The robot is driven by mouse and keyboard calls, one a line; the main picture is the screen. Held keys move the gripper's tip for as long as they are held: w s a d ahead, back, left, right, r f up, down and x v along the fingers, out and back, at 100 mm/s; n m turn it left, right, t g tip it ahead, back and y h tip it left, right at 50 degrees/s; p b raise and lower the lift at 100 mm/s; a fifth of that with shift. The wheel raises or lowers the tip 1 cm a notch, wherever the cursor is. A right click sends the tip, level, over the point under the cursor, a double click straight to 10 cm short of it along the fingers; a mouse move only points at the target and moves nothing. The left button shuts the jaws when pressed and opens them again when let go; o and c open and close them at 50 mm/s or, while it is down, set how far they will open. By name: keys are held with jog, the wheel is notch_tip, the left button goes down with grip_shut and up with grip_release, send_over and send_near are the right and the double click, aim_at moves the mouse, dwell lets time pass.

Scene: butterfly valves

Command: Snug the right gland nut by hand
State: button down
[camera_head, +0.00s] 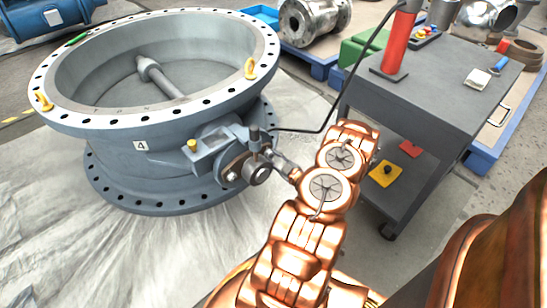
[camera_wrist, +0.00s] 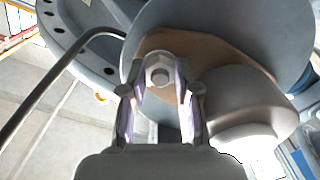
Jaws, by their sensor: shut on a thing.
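The grey butterfly valve (camera_head: 150,125), marked 4, lies flat on a pale sheet. Its stem housing and gland flange (camera_head: 258,172) face the right side, towards my arm. In the wrist view a hex gland nut (camera_wrist: 159,74) sits between my fingertips, in front of a brownish flange face (camera_wrist: 215,52). My gripper (camera_wrist: 160,82) is shut on this nut, one finger on each side. In the head view my gripper (camera_head: 277,160) reaches the gland from the right. The nut cannot be made out there, so I cannot tell from that view which nut it is.
A grey cart (camera_head: 440,85) with a red cylinder (camera_head: 397,45) stands right of my arm. A black hose (camera_head: 335,100) runs from it towards the valve. A thin bent rod (camera_wrist: 55,85) and a rounded grey housing (camera_wrist: 240,105) flank the fingers in the wrist view.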

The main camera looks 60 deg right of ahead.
jog(key=c, duration=1.1)
grip_release()
jog(key=v, duration=1.2)
